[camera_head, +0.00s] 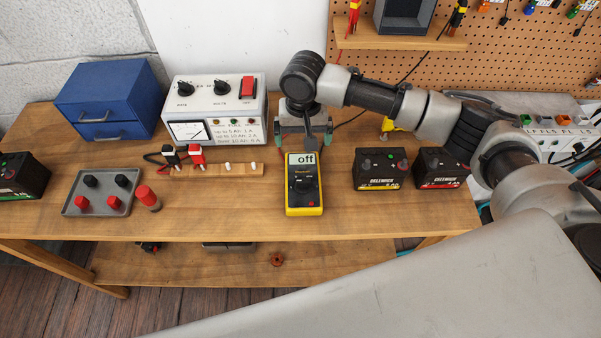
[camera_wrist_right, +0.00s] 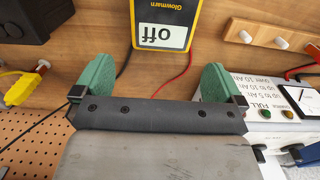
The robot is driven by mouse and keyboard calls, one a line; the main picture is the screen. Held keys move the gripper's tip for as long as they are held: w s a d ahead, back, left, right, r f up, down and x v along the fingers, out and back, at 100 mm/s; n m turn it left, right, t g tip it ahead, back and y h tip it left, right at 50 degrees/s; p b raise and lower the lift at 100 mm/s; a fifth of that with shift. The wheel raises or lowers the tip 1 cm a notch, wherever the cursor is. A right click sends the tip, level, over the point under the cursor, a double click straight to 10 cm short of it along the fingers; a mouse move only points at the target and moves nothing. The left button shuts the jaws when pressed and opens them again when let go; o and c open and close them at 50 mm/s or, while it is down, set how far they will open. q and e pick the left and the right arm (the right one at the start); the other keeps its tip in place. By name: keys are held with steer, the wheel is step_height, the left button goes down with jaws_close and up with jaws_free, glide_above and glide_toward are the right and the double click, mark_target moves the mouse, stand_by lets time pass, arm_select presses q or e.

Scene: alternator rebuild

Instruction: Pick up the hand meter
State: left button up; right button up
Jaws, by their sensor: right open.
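The hand meter (camera_head: 304,188) is yellow and black with a dial and a screen that reads "off". It lies on the wooden bench near the front edge. In the right wrist view its screen end (camera_wrist_right: 163,30) shows upside down at the top, between and beyond the two green fingers. My right gripper (camera_head: 304,150) is just behind the meter's screen end in the head view. In the wrist view the gripper (camera_wrist_right: 150,80) is open with nothing between its fingers. My left gripper is not in view.
Dark batteries (camera_head: 380,168) stand right of the meter. A white test unit (camera_head: 213,106) and blue drawers (camera_head: 110,100) stand behind.

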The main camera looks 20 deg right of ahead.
mark_target(302, 158)
step_height(302, 158, down, 3)
steer(key=shift+s+r, duration=0.1)
steer(key=f, duration=0.2)
steer(key=f+p, duration=0.1)
steer(key=f, duration=0.1)
steer(key=shift+s+a+f, duration=0.15)
steer(key=shift+a+f, duration=0.05)
steer(key=shift+f+p, duration=0.3)
steer(key=shift+f, duration=0.2)
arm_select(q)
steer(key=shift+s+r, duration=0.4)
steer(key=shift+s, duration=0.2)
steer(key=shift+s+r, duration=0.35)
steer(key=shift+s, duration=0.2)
arm_select(e)
steer(key=c, duration=0.7)
